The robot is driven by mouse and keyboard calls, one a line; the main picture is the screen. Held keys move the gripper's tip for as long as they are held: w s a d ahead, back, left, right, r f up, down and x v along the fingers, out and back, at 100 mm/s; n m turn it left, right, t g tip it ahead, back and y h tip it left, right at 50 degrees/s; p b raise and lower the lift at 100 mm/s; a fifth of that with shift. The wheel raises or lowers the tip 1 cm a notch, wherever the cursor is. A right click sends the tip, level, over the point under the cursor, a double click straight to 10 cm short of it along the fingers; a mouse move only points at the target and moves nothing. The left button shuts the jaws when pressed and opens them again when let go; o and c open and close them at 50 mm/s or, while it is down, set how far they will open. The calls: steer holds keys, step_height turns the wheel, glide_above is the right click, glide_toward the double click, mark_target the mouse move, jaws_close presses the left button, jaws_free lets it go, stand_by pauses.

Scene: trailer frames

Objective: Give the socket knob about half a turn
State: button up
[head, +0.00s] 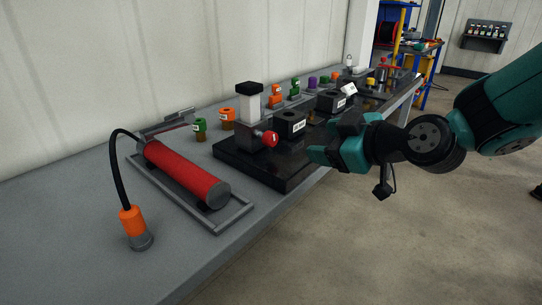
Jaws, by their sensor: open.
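A red cylinder (187,174) lies in a grey frame at left, with a black hose to an orange connector (133,227). Black socket blocks (289,123) stand behind the knob. Several coloured caps line the bench back. The floor (370,245) at right is clear.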

mark_target(274, 139)
steer(key=x, duration=1.7)
steer(key=shift+w+a+r+p, duration=0.1)
steer(key=shift+w+p, duration=0.1)
steer(key=shift+p, duration=0.15)
steer(key=shift+c, duration=0.2)
steer(key=c, duration=0.9)
